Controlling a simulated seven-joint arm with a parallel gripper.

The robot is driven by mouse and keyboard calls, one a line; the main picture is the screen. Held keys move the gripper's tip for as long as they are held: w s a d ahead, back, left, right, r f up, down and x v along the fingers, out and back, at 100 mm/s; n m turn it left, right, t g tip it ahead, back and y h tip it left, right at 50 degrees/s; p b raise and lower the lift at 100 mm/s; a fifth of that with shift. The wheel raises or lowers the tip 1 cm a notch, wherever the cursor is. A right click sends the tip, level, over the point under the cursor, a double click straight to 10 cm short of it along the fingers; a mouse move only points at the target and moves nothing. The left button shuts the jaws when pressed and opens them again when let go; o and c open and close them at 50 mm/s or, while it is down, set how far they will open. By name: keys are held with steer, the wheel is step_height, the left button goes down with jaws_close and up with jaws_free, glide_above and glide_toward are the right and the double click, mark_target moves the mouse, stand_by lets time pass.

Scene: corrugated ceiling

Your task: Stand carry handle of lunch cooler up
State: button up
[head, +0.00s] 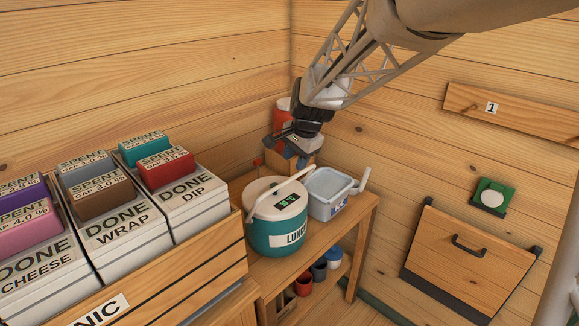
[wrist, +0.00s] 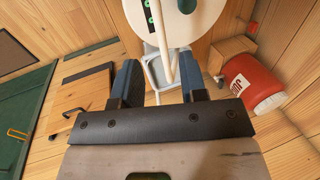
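The lunch cooler (head: 272,238) is a teal tub with a white lid, a small green display and a LUNCH label, standing upright on the wooden bench. Its white carry handle (head: 288,190) leans over the lid toward the back right, tilted. In the wrist view the lid (wrist: 185,8) shows at the top and the handle (wrist: 161,60) runs down between the fingers in the picture. My gripper (head: 298,138) is above and behind the cooler; it also shows in the wrist view (wrist: 160,82) with its two blue-grey fingers apart and nothing between them that they touch.
A light grey-blue tub (head: 328,193) stands right beside the cooler. A wooden box with tools (head: 292,160) and a red container (wrist: 258,83) are behind. A wooden crate of labelled boxes (head: 182,195) stands at left. Cans (head: 319,270) sit on the lower shelf.

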mark_target(289, 179)
steer(key=shift+x, duration=3.55)
steer(key=shift+c, duration=0.4)
jaws_close()
